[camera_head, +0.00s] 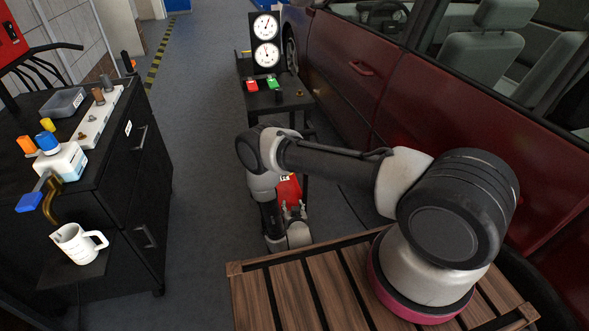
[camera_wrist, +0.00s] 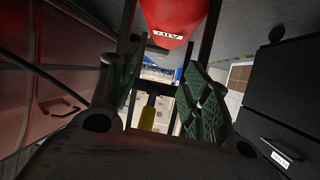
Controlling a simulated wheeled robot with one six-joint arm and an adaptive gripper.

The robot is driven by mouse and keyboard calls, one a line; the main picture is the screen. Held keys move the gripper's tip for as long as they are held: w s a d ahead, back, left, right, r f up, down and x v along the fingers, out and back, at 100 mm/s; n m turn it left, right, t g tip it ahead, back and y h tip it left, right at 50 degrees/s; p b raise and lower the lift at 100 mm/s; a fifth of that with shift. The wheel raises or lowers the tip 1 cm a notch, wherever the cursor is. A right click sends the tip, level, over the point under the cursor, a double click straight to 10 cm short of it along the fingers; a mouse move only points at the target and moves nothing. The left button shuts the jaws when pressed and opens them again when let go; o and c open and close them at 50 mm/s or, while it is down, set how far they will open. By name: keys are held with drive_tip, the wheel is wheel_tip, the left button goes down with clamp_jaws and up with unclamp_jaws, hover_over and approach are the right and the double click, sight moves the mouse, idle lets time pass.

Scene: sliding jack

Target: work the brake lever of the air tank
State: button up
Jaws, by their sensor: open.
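The red air tank (camera_head: 289,188) with a white label is partly hidden behind my arm in the head view. In the wrist view, the tank (camera_wrist: 180,18) hangs large at the top, its label readable as AIR. My gripper (camera_head: 294,209) is low beside the tank, pointing toward it. In the wrist view, my gripper (camera_wrist: 160,75) is open, its green-padded fingers spread left and right. A yellow piece (camera_wrist: 147,118) on a dark stem shows between the fingers, apart from both pads. I cannot tell whether it is the brake lever.
A black stand (camera_head: 275,98) bears two round gauges (camera_head: 266,40) and red and green buttons. The red car (camera_head: 365,75) is close on the right. A black cabinet (camera_head: 150,170) with a white jug (camera_head: 75,243) is left.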

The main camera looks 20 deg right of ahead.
drive_tip(key=w+r+m+t+h, duration=0.1)
drive_tip(key=w+r+t, duration=0.35)
drive_tip(key=r, duration=0.55)
drive_tip(key=w, duration=0.3)
drive_tip(key=w+d, duration=0.1)
drive_tip(key=w, duration=0.2)
drive_tip(key=shift+w+d+f, duration=0.15)
drive_tip(key=shift+w+d, duration=0.05)
clamp_jaws()
